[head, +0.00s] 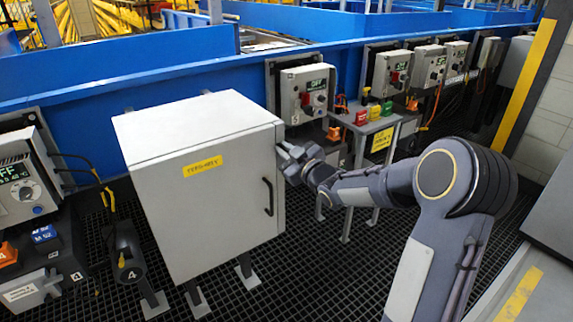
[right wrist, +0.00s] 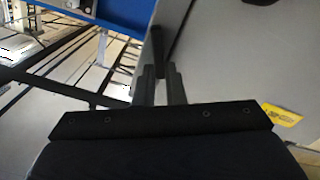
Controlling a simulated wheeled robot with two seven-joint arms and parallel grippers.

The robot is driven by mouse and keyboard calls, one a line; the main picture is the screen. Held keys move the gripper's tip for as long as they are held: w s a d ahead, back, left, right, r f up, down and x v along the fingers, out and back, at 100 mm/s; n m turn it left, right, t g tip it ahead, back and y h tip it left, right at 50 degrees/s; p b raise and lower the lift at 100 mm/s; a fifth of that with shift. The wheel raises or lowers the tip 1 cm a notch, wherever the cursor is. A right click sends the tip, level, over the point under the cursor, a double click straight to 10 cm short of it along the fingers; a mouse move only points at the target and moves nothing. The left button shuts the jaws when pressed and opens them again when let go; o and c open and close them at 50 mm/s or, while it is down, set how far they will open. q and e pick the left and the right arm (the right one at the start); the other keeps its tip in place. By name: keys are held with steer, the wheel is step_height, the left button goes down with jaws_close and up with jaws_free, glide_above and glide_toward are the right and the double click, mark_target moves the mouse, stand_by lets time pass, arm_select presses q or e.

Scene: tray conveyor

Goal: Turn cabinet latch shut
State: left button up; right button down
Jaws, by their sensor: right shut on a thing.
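The light grey cabinet (head: 225,215) stands on short legs in the middle of the head view, its door closed or nearly so. A black bar handle (head: 268,197) is on the door's right side, and a yellow label (head: 202,165) is near its top. My right gripper (head: 287,158) is at the door's upper right edge, above the handle. In the right wrist view, its two fingers (right wrist: 161,88) are closed around the dark latch (right wrist: 157,45), which sticks up between them. The gripper hides the latch in the head view. My left gripper is not in view.
A small grey stand (head: 372,130) with coloured blocks is behind my right forearm. Control boxes (head: 304,92) line the blue conveyor wall (head: 150,75). A dark unit with orange and blue tags (head: 45,245) stands left of the cabinet. Open dark grating lies in front.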

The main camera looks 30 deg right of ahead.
steer(key=n+b, duration=0.3)
steer(key=b, duration=0.1)
steer(key=f+n+b, duration=0.1)
steer(key=n+b, duration=0.3)
steer(key=b, duration=0.1)
steer(key=a+n+b, duration=0.1)
steer(key=n+b, duration=0.3)
steer(key=shift+a+f, duration=0.1)
steer(key=shift+f, duration=0.3)
steer(key=shift+n+b, duration=0.7)
steer(key=shift+n, duration=0.1)
steer(key=c, duration=1.5)
jaws_free()
steer(key=shift+s, duration=0.1)
